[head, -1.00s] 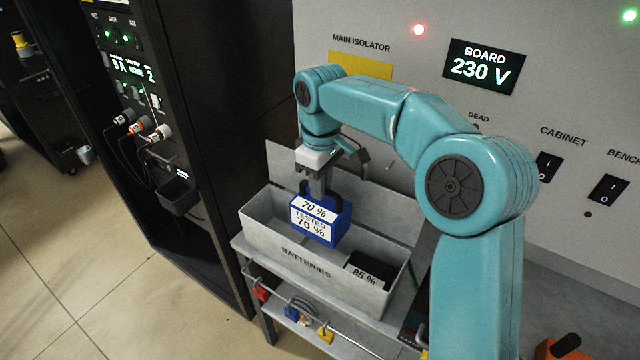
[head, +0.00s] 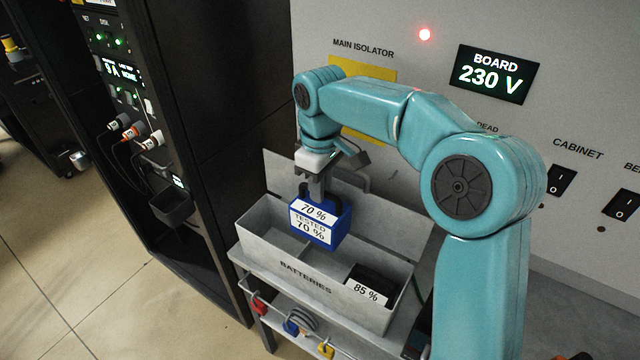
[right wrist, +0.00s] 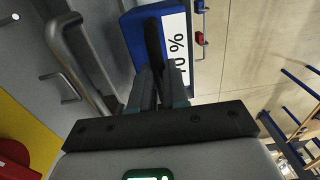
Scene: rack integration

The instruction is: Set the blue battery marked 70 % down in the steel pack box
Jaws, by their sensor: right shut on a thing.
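The blue battery (head: 320,222) with white labels reading 70 % and TESTED hangs upright from my right gripper (head: 318,190), which is shut on its dark handle. In the right wrist view the fingers (right wrist: 160,88) close around the handle, with the blue battery (right wrist: 138,38) and its label beyond. In the head view the battery is over the grey steel box (head: 273,262) marked BATTERIES, overlapping its left and middle part. Its underside looks above the box floor; the exact gap cannot be told. My left gripper is not in view.
A black battery marked 85 % (head: 367,290) sits in the right end of the box. A black rack (head: 220,130) with plugged cables stands close on the left. Behind is the grey board panel (head: 400,30). Several coloured padlocks hang below the box.

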